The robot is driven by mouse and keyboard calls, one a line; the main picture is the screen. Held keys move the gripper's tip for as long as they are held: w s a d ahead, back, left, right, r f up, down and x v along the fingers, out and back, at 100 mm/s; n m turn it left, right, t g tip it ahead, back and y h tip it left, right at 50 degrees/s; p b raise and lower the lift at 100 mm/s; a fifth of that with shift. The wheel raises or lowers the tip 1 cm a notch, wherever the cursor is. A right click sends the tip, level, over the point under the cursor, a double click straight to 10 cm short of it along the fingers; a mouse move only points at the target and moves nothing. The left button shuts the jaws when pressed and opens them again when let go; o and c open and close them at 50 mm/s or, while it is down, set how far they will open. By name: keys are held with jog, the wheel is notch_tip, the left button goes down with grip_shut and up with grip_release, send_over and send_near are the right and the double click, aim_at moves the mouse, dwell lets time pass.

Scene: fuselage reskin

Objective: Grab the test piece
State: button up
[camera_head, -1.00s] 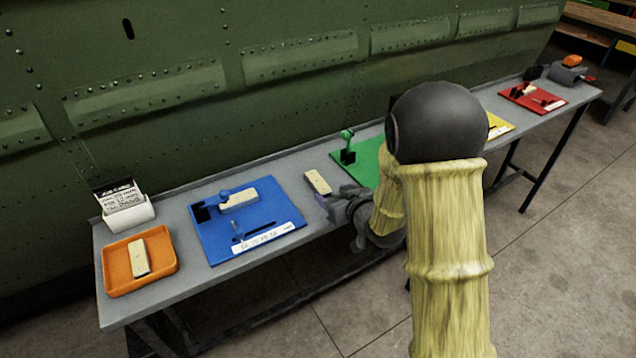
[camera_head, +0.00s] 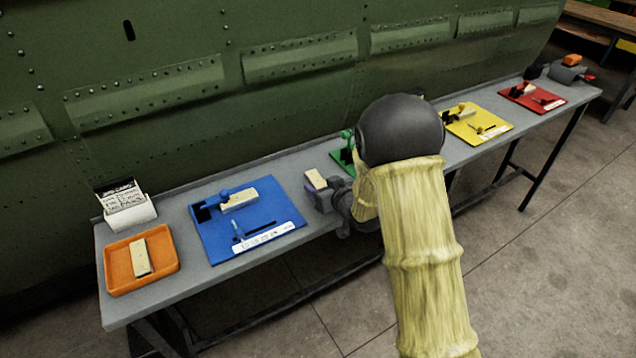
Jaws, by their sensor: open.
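A pale block (camera_head: 316,178), which looks like the test piece, lies on the grey bench between the blue board and the green board. My gripper (camera_head: 322,194) is open at the near end of this block, low over the bench. Its fingers overlap the block's near part in the picture, so I cannot tell whether the block is between them or touched. Similar pale blocks lie in the orange tray (camera_head: 166,277) and on the blue board (camera_head: 211,236).
My arm hides most of the green board (camera_head: 339,158). A yellow board (camera_head: 468,115) and a red board (camera_head: 536,92) lie farther right. A card box (camera_head: 126,212) stands at the left. A green riveted panel (camera_head: 190,130) rises behind the bench.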

jog(key=shift+c, duration=0.2)
jog(key=c, duration=1)
jog(key=shift+c, duration=0.2)
notch_tip(320, 180, up, 10)
jog(key=shift+p, duration=0.4)
jog(key=shift+r, duration=0.1)
